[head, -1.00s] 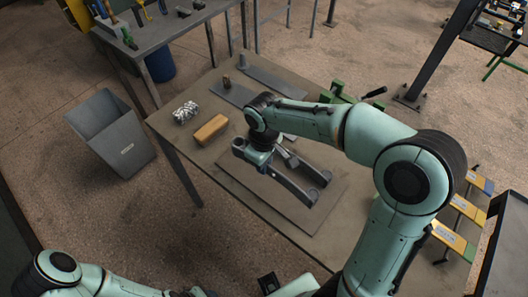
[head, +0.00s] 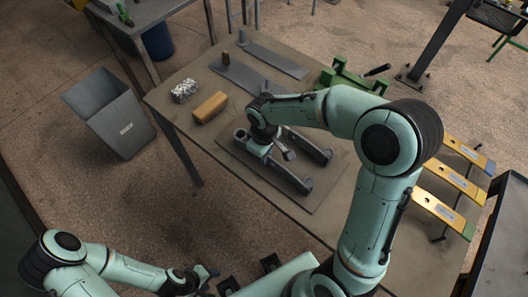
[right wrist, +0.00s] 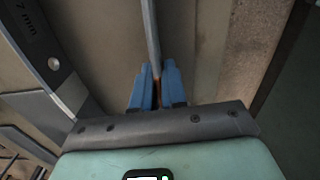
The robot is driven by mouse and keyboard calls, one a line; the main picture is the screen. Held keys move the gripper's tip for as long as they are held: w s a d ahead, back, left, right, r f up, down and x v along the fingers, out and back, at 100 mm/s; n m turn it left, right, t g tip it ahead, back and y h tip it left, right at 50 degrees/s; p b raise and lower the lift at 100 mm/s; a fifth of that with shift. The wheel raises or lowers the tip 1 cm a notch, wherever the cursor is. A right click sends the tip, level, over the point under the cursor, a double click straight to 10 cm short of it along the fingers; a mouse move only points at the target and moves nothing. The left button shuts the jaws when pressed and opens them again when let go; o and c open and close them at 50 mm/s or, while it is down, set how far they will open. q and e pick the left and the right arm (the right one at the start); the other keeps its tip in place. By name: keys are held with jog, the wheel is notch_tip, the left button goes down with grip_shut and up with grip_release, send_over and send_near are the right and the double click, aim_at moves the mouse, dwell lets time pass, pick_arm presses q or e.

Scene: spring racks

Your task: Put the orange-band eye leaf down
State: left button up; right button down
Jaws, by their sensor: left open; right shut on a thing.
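A narrow grey strip, the eye leaf (right wrist: 151,35), shows nearly edge-on in the right wrist view. My right gripper (right wrist: 157,78) has its blue fingers shut on it, with an orange-brown patch between them. In the head view my right gripper (head: 272,152) is low over a dark plate (head: 232,150) on the table. Two dark grey bars with rounded ends lie around it, a near one (head: 288,177) and a far one (head: 312,147). The hand hides part of them, and I cannot tell whether the leaf touches the plate. My left gripper (head: 207,279) is open and empty, away from the table.
On the table (head: 210,155) are a tan block (head: 210,107), a speckled roll (head: 184,91), two flat grey plates (head: 275,60) and a green vice (head: 345,78). A grey bin (head: 110,112) stands at the left.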

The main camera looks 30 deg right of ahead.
pick_arm(q)
jog(key=shift+f, duration=0.1)
pick_arm(e)
jog(key=c, duration=1.2)
grip_release()
jog(key=shift+f, duration=0.1)
pick_arm(q)
jog(key=shift+s, duration=0.1)
pick_arm(e)
jog(key=shift+o, duration=0.2)
jog(key=shift+r, duration=0.25)
pick_arm(q)
jog(key=shift+w+r+p, duration=0.7)
jog(key=shift+w+r, duration=0.05)
jog(key=shift+r, duration=0.25)
pick_arm(e)
notch_tip(320, 180, up, 12)
jog(key=shift+f, duration=0.2)
